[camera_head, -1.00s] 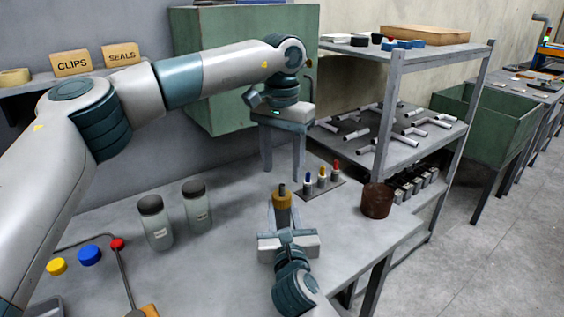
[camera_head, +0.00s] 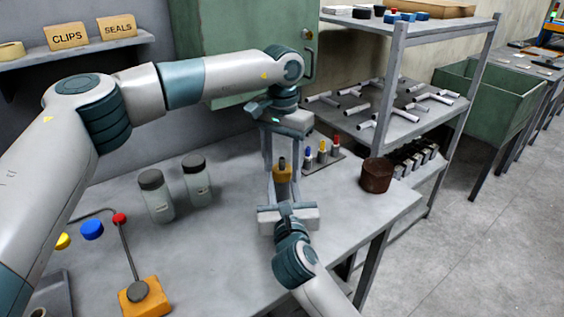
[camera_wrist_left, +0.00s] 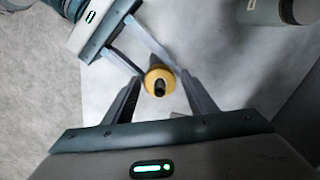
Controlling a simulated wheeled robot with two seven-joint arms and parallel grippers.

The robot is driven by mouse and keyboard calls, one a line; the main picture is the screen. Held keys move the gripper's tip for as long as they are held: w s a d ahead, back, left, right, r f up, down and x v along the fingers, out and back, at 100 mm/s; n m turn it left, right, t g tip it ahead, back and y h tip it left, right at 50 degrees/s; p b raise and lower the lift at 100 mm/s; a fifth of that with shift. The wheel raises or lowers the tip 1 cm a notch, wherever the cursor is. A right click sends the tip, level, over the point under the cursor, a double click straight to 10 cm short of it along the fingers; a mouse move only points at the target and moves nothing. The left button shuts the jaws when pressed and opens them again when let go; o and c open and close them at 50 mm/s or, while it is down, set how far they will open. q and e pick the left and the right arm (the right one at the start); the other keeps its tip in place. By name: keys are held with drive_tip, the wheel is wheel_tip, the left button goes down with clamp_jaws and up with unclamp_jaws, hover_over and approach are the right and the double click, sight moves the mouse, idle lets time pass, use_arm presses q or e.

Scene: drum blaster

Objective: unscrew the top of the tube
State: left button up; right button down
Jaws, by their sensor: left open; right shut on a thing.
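In the left wrist view the tube's yellow ring and dark top (camera_wrist_left: 159,87) lie between the tips of my open left fingers (camera_wrist_left: 160,82). My right gripper's fingers (camera_wrist_left: 150,58) reach it from the upper left there.
Two dark-lidded jars (camera_head: 156,197) (camera_head: 197,182) stand left of the tube. Colour-tipped small tubes (camera_head: 321,153) and a brown cup (camera_head: 376,176) stand to the right. A metal shelf (camera_head: 399,124) with pipe fittings rises beyond. Bare tabletop (camera_head: 222,253) lies at the front left.

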use_arm(q)
drive_tip(key=c, duration=1.1)
drive_tip(key=n, duration=2.6)
drive_tip(key=shift+r+n, duration=0.1)
drive_tip(key=shift+n, duration=0.2)
drive_tip(key=n, duration=2.1)
drive_tip(key=shift+n, duration=0.4)
drive_tip(key=n, duration=0.5)
drive_tip(key=shift+r+n, duration=0.1)
drive_tip(key=shift+n, duration=0.3)
